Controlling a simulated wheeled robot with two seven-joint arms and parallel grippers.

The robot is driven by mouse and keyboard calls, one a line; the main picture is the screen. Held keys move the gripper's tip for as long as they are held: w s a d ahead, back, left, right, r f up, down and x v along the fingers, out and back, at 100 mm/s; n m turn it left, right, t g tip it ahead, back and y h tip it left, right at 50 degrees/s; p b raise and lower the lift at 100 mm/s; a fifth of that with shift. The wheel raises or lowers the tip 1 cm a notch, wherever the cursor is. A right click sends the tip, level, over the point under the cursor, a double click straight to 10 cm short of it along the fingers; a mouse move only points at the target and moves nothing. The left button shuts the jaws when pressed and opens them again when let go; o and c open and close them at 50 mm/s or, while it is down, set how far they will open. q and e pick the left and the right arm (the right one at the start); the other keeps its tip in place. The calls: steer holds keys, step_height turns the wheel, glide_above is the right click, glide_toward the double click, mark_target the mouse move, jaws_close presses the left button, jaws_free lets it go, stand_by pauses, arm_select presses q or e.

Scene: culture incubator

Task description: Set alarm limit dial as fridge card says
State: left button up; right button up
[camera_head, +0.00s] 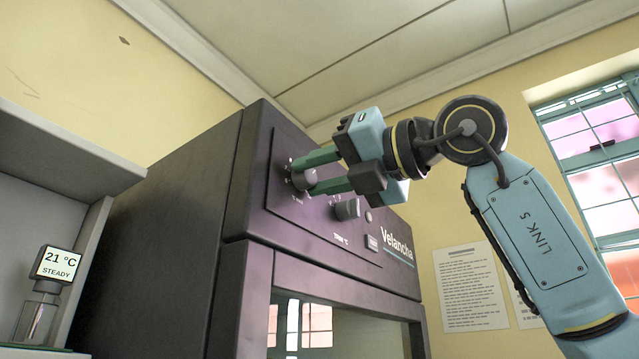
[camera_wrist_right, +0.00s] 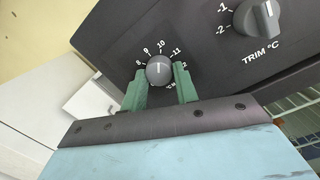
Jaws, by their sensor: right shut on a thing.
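The alarm limit dial (camera_head: 304,180) is a round grey knob on the dark upper panel of the incubator (camera_head: 340,262). In the right wrist view the dial (camera_wrist_right: 158,71) has a scale reading 8, 9, 10, 11 and 12, and its white mark points up, about at 10. Part of its label is hidden by a finger. My right gripper (camera_head: 312,172) is shut on this dial, with one green finger on each side, as the right wrist view (camera_wrist_right: 161,88) also shows. My left gripper is not in view. No fridge card can be made out.
A second knob marked TRIM °C (camera_wrist_right: 257,18) sits beside the dial, also seen in the head view (camera_head: 347,209). A small display (camera_head: 57,264) reads 21 °C STEADY at the left. A printed sheet (camera_head: 469,288) hangs on the wall, its text too small to read.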

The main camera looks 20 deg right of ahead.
steer(key=shift+m, duration=0.3)
steer(key=o, duration=1)
steer(key=shift+c, duration=0.2)
steer(key=b+v, duration=0.2)
steer(key=v, duration=1.1)
steer(key=shift+s, duration=0.15)
steer(key=shift+d, duration=0.1)
